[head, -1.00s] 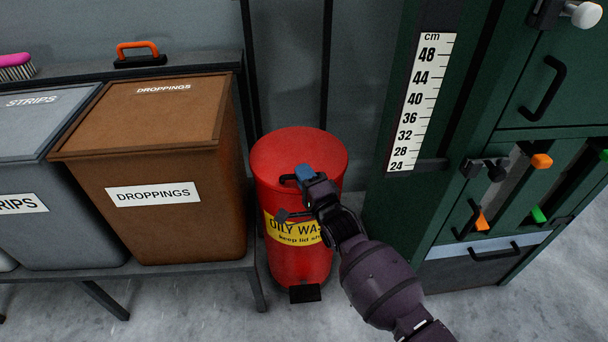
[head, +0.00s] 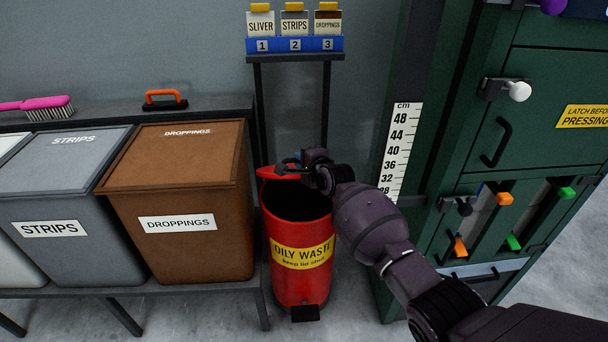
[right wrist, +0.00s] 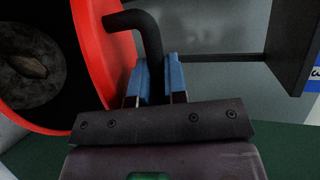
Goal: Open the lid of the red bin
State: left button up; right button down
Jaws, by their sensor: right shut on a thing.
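The red bin (head: 290,230) stands on the floor with a yellow "OILY WASTE" label. Its red lid (head: 277,173) is tilted up at the back, and the dark inside shows below it. My right gripper (head: 296,166) is at the raised lid. In the right wrist view its blue fingertips (right wrist: 158,80) are shut on the black lid handle (right wrist: 146,35), beside red bin parts (right wrist: 112,60) and a dark interior. My left gripper is not in view.
A brown "DROPPINGS" bin (head: 190,255) and a grey "STRIPS" bin (head: 50,258) stand on a bench at left. A green cabinet (head: 540,75) with handles and levers stands close at right. A black pedal (head: 305,313) is at the red bin's foot.

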jog(key=shift+w+r, duration=0.85)
jog(key=shift+r, duration=0.1)
jog(key=c, duration=1.4)
grip_release()
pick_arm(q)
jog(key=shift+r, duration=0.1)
pick_arm(e)
jog(key=shift+s+d+r+p, duration=0.2)
jog(key=shift+s+r+p, duration=0.1)
jog(key=shift+s+p, duration=0.15)
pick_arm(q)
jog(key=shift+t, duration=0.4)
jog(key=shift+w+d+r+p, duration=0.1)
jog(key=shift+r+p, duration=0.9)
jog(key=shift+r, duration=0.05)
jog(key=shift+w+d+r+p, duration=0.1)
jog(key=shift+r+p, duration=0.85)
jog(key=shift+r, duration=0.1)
pick_arm(e)
jog(key=v, duration=0.9)
jog(key=shift+s+d+f, duration=0.15)
jog(key=shift+s+f, duration=0.05)
jog(key=shift+s, duration=0.15)
